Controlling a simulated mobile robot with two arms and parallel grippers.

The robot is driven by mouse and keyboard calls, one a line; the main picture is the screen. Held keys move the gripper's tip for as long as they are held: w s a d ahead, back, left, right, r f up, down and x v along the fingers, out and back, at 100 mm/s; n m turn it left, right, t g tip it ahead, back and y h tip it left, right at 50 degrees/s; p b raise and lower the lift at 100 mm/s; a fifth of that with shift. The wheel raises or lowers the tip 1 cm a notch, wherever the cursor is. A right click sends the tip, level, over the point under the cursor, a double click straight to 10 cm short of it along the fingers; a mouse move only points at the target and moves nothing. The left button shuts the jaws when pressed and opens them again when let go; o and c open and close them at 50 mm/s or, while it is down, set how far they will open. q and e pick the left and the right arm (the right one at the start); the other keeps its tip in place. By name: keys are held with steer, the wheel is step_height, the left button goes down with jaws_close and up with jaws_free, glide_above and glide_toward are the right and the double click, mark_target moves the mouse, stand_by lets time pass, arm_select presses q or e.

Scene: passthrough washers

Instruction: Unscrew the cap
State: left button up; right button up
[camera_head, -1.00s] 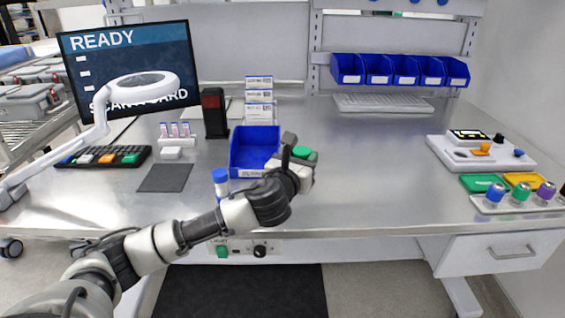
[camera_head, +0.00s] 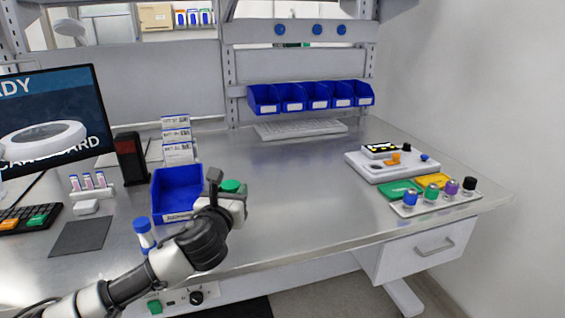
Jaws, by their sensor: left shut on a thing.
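A green cap (camera_head: 231,185) shows at the fingers of my left gripper (camera_head: 226,191), above the workbench. The gripper is shut on this green-capped thing, whose body is mostly hidden by the gripper. A blue-capped tube (camera_head: 144,231) stands upright to the left of my left wrist, near the front edge of the bench. My right gripper is not in view.
A blue bin (camera_head: 168,208) sits just left of the gripper. A rack of coloured knob-topped pieces (camera_head: 434,205), green and yellow trays and a white device (camera_head: 365,168) stand at right. Metal bench (camera_head: 310,200) between is clear. Blue bins (camera_head: 320,103) hang behind.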

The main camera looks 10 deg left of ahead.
arm_select(q)
steer(key=s+d+f+h, duration=0.1)
steer(key=s+d+f, duration=0.2)
steer(key=s+f, duration=0.4)
steer(key=s+d+f+m, duration=0.1)
steer(key=s+d+f, duration=0.3)
steer(key=s+f, duration=0.4)
steer(key=s, duration=0.7)
steer(key=shift+s+h, duration=0.4)
